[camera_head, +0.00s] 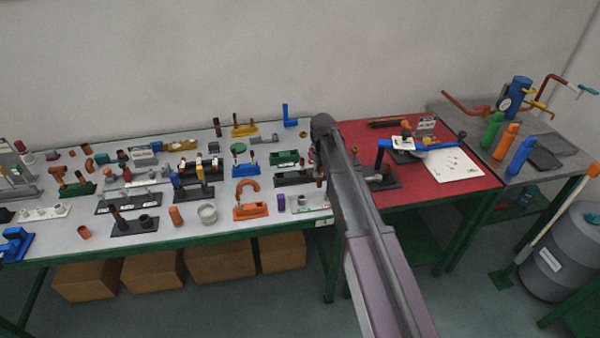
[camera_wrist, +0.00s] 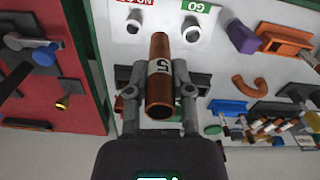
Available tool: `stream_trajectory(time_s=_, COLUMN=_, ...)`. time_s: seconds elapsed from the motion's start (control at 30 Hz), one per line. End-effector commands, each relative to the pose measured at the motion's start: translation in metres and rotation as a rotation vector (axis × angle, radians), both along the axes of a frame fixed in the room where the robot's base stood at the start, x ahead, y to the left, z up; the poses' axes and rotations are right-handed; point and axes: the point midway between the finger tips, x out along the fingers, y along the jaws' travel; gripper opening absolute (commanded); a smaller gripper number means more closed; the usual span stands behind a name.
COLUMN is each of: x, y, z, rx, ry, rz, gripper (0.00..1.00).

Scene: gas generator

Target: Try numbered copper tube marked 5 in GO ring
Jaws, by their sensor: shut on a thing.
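The copper tube marked 5 (camera_wrist: 160,90) is held between the two fingers of my gripper (camera_wrist: 158,80) in the wrist view. Its white band with the number faces the camera. The GO ring (camera_wrist: 192,31) is a small grey ring on a white plate, beside the green GO label (camera_wrist: 194,6). The NO-GO ring (camera_wrist: 133,24) is on the same plate, beside the red label. The tube's far end appears between the two rings in the picture, apart from the GO ring; its height above the plate cannot be told. In the head view, my arm hides most of my gripper.
A purple piece (camera_wrist: 242,37) and an orange fixture (camera_wrist: 284,40) stand right of the plate in the wrist view. The grey table (camera_head: 175,238) is crowded with fixtures and fittings. A red-topped table (camera_head: 425,205) adjoins it on the right.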

Motion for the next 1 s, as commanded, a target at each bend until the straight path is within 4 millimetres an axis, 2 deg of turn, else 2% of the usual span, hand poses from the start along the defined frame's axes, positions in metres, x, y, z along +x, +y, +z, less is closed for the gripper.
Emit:
stream_trajectory(time_s=0.1, x=0.004, y=0.029, z=-0.004, rx=0.001, ry=0.0, rz=0.036, gripper=0.0)
stream_trajectory(time_s=0.2, x=0.005, y=0.048, z=-0.006, rx=0.001, ry=0.002, rz=0.06, gripper=0.0)
stream_trajectory(time_s=0.3, x=0.005, y=0.059, z=-0.007, rx=0.002, ry=0.002, rz=0.074, gripper=0.0)
stream_trajectory(time_s=0.77, x=0.004, y=0.063, z=-0.007, rx=0.001, ry=0.002, rz=0.079, gripper=0.0)
stream_trajectory(time_s=1.0, x=0.004, y=0.063, z=-0.017, rx=0.001, ry=0.002, rz=0.078, gripper=0.0)
